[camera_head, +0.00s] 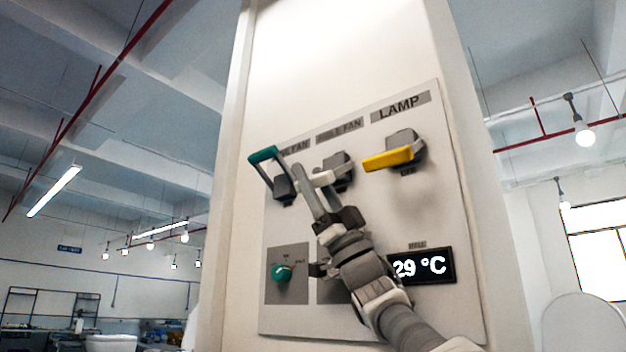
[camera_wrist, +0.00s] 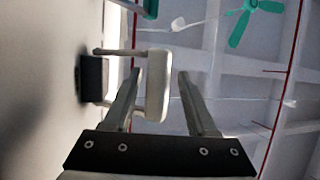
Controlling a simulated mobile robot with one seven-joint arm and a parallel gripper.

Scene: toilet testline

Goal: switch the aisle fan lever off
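The aisle fan lever is the middle one on the wall panel, under a label that partly reads "AISLE FAN". Its white handle (camera_head: 323,178) sticks out to the left of its dark base (camera_head: 341,170). In the wrist view the white handle (camera_wrist: 157,88) stands between the two fingers of my gripper (camera_wrist: 159,74). The fingers are apart, with a gap on the right side of the handle; contact on the left side cannot be told. In the head view my gripper (camera_head: 299,170) is in front of the panel and hides part of the lever area.
A teal lever (camera_head: 263,155) is close to the left of my fingers, and a yellow lamp lever (camera_head: 388,159) is to the right. Below are a teal knob (camera_head: 281,272) and a display (camera_head: 421,266) reading 29 °C. A green ceiling fan (camera_wrist: 254,17) shows in the wrist view.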

